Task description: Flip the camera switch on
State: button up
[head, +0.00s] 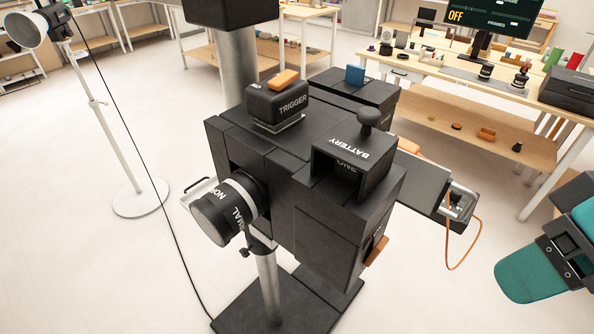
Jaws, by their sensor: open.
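The camera (320,225) is a big black boxy prop on a grey pole, in the middle of the head view. A black lens marked NORMAL (225,212) points to the lower left. On top sits a black TRIGGER block (275,106) with an orange switch piece (283,80) and white lettering that seems to read ON. A BATTERY ONE module (350,165) with a round black knob is to its right. A screen (478,14) at the top right reads OFF. My gripper (552,238), dark with teal parts, is cut by the right edge, open and apart from the camera.
A small blue block (355,75) stands on the camera's rear part. An orange cable (449,245) loops from a side arm of the camera. A lamp stand (113,150) is at left. A workbench (465,80) holds props at the back right. Pale floor is clear at left.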

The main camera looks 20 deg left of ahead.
aim_at(376, 252)
jog(key=k, duration=1)
jog(key=z, duration=1.85)
jog(key=i, duration=1.45)
jog(key=u, duration=2.15)
